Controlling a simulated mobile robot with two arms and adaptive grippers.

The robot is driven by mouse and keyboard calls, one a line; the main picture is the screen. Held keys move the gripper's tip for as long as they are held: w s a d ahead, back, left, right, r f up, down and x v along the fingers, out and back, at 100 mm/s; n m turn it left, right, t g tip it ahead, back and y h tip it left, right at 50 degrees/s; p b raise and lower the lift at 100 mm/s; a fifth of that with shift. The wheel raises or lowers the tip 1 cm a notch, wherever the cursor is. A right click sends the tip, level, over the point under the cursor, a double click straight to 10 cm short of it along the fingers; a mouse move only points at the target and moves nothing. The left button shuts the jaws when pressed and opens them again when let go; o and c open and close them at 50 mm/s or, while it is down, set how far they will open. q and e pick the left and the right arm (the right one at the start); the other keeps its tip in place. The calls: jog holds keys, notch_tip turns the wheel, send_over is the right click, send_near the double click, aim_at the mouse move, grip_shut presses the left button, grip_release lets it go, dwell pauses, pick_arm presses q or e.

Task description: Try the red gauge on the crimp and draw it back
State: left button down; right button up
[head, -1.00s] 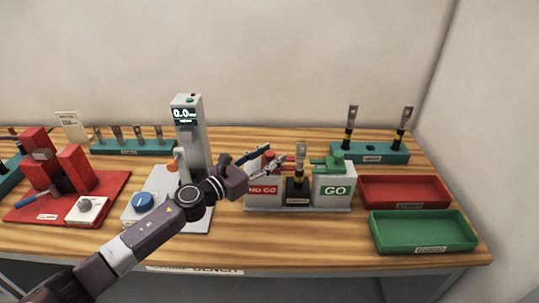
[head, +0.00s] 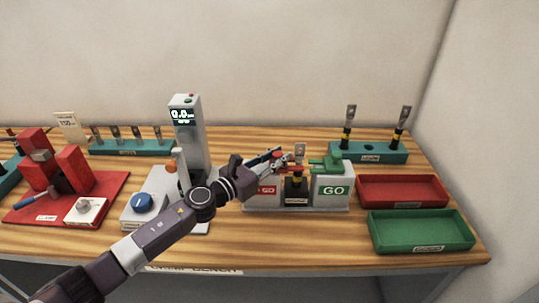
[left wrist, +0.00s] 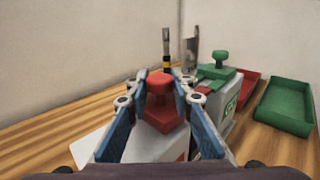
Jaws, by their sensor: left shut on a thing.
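My left gripper (head: 279,161) is shut on the red gauge (left wrist: 162,104), which shows between its blue fingers in the left wrist view. In the head view the gauge (head: 290,169) is partly hidden by the fingers. It is at the crimp of the lug (head: 299,152), which stands upright in the dark middle holder (head: 296,184) of the gauge stand. I cannot tell how far the gauge reaches around the crimp. The green gauge (head: 331,162) rests on the GO block (head: 334,189). My right gripper is not in view.
The red tray (head: 403,203) and green tray (head: 423,245) lie empty at the right. A teal rack (head: 369,158) behind holds two lugs. A grey tester (head: 187,125) stands left of the gauge stand, with a red press (head: 72,167) farther left.

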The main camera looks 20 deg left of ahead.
pick_arm(q)
jog(key=shift+d, duration=0.1)
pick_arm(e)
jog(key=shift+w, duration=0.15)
pick_arm(q)
jog(key=c, duration=2.1)
grip_release()
jog(key=o, duration=0.4)
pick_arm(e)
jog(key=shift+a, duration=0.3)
pick_arm(q)
jog(key=shift+o, duration=0.2)
jog(key=shift+s+a, duration=0.15)
jog(key=shift+a, duration=0.05)
jog(key=shift+s+a, duration=0.15)
jog(key=shift+s, duration=0.15)
jog(key=v, duration=1.1)
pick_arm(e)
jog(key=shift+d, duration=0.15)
pick_arm(q)
jog(key=shift+r, duration=0.1)
